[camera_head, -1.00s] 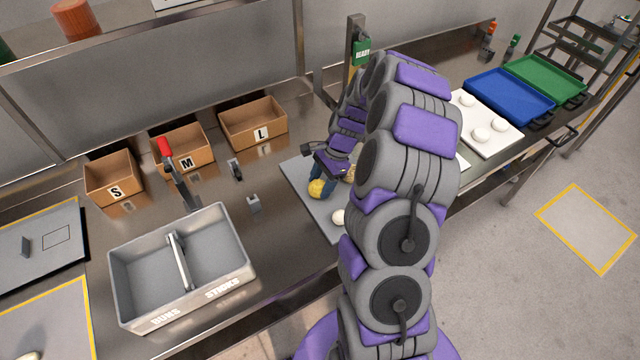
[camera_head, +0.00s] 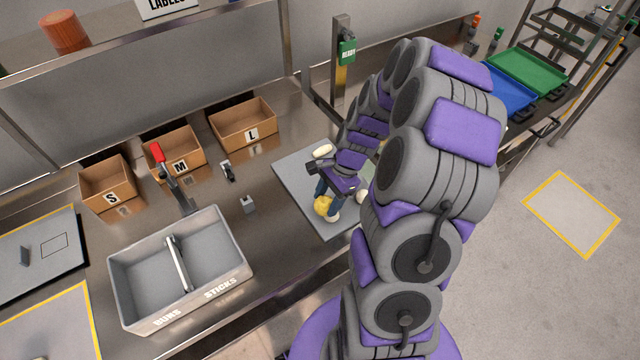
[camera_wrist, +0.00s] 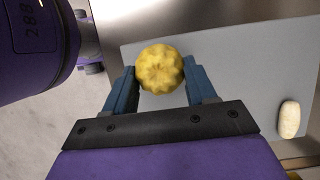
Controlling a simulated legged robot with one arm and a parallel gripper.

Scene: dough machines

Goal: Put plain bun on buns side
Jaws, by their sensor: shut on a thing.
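A round, lumpy yellow bun (camera_wrist: 160,70) sits between the two blue fingers of my gripper (camera_wrist: 161,84) in the wrist view, and my gripper is shut on it. In the head view the yellow bun (camera_head: 323,205) shows at my gripper (camera_head: 328,202), over the grey board (camera_head: 294,177); any gap below it is hard to tell. A grey two-compartment bin (camera_head: 212,304) stands to the left, marked BUNS on its left side and STICKS on its right. Both compartments look empty.
A pale oblong piece (camera_head: 322,151) lies on the board behind my gripper; the wrist view also shows a pale oblong piece (camera_wrist: 290,119). A red-handled tool (camera_head: 172,175) stands upright behind the bin, near cardboard boxes (camera_head: 243,125).

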